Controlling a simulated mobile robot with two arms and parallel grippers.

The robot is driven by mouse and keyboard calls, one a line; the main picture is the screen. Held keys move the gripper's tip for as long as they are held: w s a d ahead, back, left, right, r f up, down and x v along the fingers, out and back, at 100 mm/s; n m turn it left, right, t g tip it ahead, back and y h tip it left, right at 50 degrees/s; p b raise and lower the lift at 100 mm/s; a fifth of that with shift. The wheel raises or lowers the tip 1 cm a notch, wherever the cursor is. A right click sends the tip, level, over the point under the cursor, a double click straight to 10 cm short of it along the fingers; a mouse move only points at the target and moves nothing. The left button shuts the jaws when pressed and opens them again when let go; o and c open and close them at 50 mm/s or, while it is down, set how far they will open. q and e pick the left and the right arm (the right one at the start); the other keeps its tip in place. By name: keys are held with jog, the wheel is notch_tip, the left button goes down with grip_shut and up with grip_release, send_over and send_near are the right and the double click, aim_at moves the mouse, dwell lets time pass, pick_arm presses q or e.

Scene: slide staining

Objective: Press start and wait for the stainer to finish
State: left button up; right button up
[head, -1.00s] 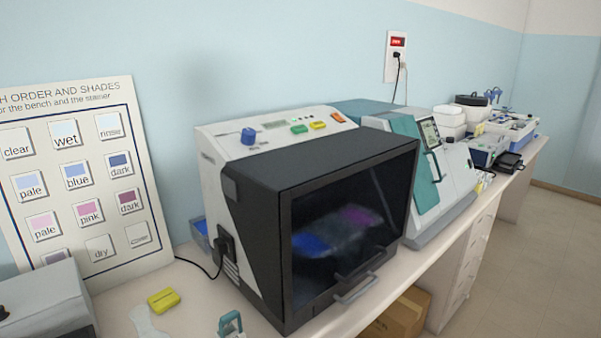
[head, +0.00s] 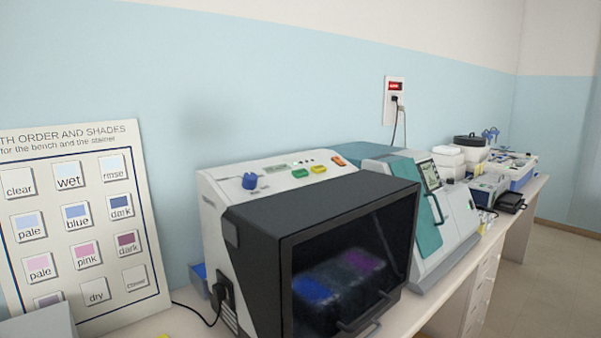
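The stainer (head: 330,205) stands on the bench in the middle of the head view. Its dark front door looks closed, with a handle (head: 368,312) at the lower right. Through the door glass I see a blue bath (head: 312,290) and a purple bath (head: 362,261). The top panel holds a blue knob (head: 250,181), a small display (head: 276,168), a green button (head: 300,173), a yellow button (head: 318,169) and an orange switch (head: 339,161). The display text is too small to read. Neither gripper is in view.
A shade chart (head: 82,215) leans on the wall at left. A teal and white machine (head: 425,215) stands right of the stainer, with more equipment (head: 480,160) farther along the bench. A wall socket (head: 395,100) with a red display is behind. A black cable (head: 200,312) runs from the stainer's side.

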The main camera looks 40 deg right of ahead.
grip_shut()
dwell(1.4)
